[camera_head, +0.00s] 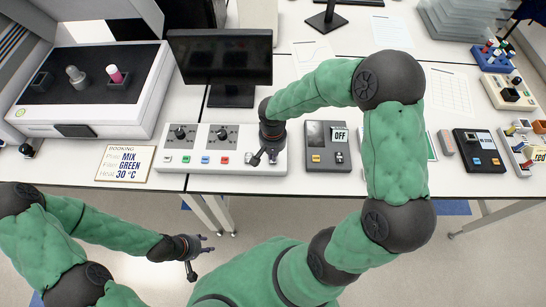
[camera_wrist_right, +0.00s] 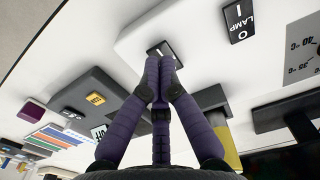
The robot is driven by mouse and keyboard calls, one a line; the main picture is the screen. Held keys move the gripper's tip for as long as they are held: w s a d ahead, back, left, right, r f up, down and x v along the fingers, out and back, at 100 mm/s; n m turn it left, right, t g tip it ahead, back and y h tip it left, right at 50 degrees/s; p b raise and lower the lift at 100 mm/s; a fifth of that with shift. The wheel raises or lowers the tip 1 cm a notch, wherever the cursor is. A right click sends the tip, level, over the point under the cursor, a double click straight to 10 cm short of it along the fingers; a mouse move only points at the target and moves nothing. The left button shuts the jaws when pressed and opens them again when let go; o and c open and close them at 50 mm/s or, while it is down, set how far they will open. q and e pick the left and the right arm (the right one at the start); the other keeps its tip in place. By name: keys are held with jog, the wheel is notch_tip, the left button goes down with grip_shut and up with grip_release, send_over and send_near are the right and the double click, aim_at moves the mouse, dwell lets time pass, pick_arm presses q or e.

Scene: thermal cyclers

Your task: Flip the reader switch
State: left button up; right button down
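A white control panel (camera_head: 180,160) lies on the bench, with knobs and coloured buttons. My right gripper (camera_head: 264,160) is over its right end. In the right wrist view, my right gripper's fingers (camera_wrist_right: 160,62) are together with nothing seen between them. Their tips are at a small dark rocker switch (camera_wrist_right: 160,48) on the white panel, partly covering it; I cannot tell if they touch. The label of that switch is hidden. A second black switch marked LAMP (camera_wrist_right: 240,20) is beside it. My left gripper (camera_head: 202,251) is open and empty in front of the bench.
A grey box with an OFF display (camera_head: 339,136) stands right of the panel. A monitor (camera_head: 220,58) is behind it. A large instrument (camera_head: 95,80) and a booking card (camera_head: 125,163) are to the left. More small devices stand at the far right.

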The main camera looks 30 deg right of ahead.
jog(key=shift+f+b, duration=1.15)
dwell(0.9)
jog(key=shift+r+p, duration=2.2)
jog(key=shift+r, duration=1.35)
